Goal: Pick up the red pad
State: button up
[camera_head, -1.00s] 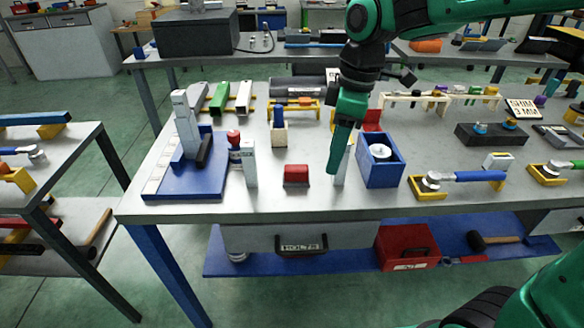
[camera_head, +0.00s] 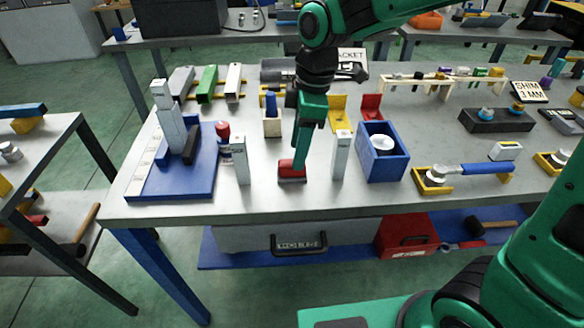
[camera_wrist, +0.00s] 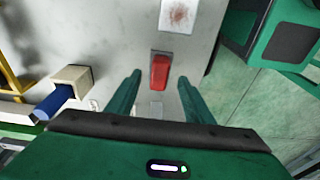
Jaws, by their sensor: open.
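The red pad (camera_head: 291,172) sits on the grey table near its front edge, between two white upright blocks. In the wrist view the red pad (camera_wrist: 160,71) lies ahead of my fingers, roughly midway between them, with bare table around it. My gripper (camera_head: 299,160) is above and just behind the pad in the head view and hides part of it. In the wrist view my gripper (camera_wrist: 158,82) is open, its two green fingers apart with nothing held. I cannot tell the exact height of the fingertips above the pad.
White blocks stand left (camera_head: 240,160) and right (camera_head: 341,155) of the pad. A blue box (camera_head: 384,168) with a round metal part is farther right. A blue base (camera_head: 190,187) with a white post is at the left. A wooden holder (camera_head: 272,124) with a blue handle stands behind.

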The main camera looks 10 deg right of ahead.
jog(key=shift+w+a+f, duration=0.1)
jog(key=shift+a+f, duration=0.15)
jog(key=shift+f, duration=0.6)
jog(key=shift+s+a+f, duration=0.1)
jog(key=shift+a+f, duration=0.1)
jog(key=shift+f, duration=0.65)
jog(key=shift+w+a+f, duration=0.1)
jog(key=shift+a+f, duration=0.15)
jog(key=shift+f, duration=0.6)
jog(key=c, duration=1)
